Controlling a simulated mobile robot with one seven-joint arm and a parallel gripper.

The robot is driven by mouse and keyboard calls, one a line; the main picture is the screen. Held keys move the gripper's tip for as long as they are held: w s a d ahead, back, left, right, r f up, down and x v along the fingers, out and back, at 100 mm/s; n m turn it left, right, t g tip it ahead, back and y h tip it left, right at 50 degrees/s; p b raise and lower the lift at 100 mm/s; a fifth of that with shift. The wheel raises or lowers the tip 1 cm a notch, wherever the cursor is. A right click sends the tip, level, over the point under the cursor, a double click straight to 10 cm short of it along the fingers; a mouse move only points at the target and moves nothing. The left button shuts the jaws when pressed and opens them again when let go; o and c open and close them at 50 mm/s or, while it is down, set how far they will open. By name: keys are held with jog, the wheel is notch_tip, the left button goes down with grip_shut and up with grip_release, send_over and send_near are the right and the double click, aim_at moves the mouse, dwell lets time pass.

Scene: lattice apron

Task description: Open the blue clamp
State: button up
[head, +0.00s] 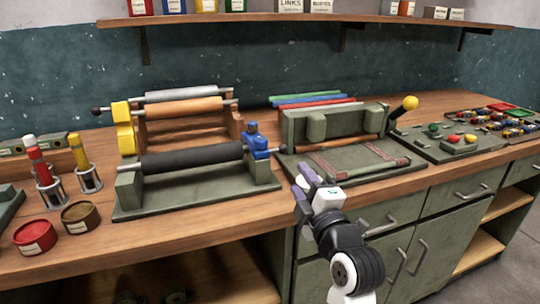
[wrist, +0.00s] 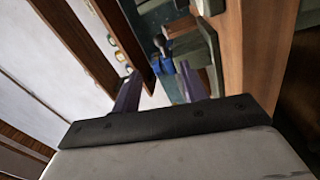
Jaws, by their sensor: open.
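The blue clamp (head: 254,142) stands at the right end of the dark roller (head: 190,156) on a green press base (head: 200,192). It has an upright blue knob on top and a wider blue body below. The blue clamp also shows in the wrist view (wrist: 166,64), small, ahead of and between my finger tips. My gripper (head: 304,189) is open and empty, with purple fingers. In the head view it is to the right of the clamp and lower in the picture, near the counter's front edge. It is apart from the clamp. Whether the clamp is shut is too small to tell.
A yellow clamp (head: 125,127) sits at the roller frame's left. A green press with a yellow-knobbed lever (head: 408,103) stands to the right. Ink tins (head: 36,237) and roller holders stand on the left. A shelf (head: 300,18) hangs above. The wooden counter's front strip is clear.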

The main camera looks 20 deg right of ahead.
aim_at(284, 152)
jog(key=w+p, duration=0.1)
jog(key=w, duration=0.3)
jog(key=w+p, duration=0.2)
jog(key=w, duration=0.3)
jog(key=w+r+p, duration=0.1)
jog(key=w, duration=0.3)
jog(key=shift+w+d+r, duration=0.1)
jog(key=shift+w+d, duration=0.05)
jog(key=shift+w, duration=0.1)
grip_shut()
